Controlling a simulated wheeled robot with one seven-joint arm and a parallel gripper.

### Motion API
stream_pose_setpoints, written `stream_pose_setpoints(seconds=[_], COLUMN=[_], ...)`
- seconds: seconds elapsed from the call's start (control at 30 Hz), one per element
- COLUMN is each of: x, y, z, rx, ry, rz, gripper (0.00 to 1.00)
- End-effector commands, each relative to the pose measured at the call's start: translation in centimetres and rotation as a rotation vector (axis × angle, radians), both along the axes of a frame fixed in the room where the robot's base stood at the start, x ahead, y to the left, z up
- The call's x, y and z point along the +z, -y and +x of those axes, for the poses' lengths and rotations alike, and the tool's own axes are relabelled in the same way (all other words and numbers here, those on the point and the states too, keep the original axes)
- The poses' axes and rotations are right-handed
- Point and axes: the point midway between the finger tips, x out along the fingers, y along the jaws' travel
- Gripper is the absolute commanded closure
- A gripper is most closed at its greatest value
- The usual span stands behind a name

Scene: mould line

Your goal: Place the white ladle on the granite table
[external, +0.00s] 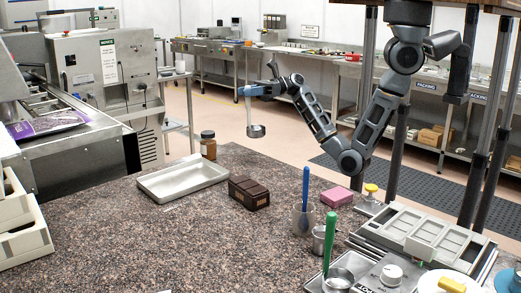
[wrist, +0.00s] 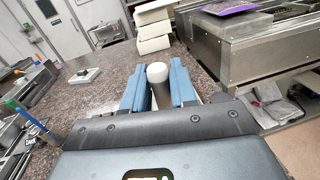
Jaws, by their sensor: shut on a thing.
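My gripper (external: 250,91) is shut on the white ladle (external: 248,108), holding it by its upright white handle. The ladle's metal bowl (external: 256,131) hangs lowest, in the air beyond the far edge of the granite table (external: 110,222) in the external view. In the wrist view the blue fingers of my gripper (wrist: 158,92) flank the rounded white handle end (wrist: 157,72); the bowl is hidden there. The speckled table top also shows in the wrist view (wrist: 105,97).
Bare granite lies in front of the tray.

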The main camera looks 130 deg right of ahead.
Motion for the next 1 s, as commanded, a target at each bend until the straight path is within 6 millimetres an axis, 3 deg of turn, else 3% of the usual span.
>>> stream_pose_setpoints(seconds=[0.17,0.37,0.5,0.7,1.0], x=[0.0,-0.7,-1.6,-3.3,-6.6], y=[2.2,9.8,15.9,23.4,32.0], z=[-1.0,-5.1,-9.6,-17.2,-30.5], rx=[-0.047,-0.222,-0.375,-0.592,-0.916], ry=[0.004,0.004,0.005,0.003,0.004], rz=[-0.002,0.001,0.001,0.002,0.002], gripper=[1.0,1.0,1.0,1.0,1.0])
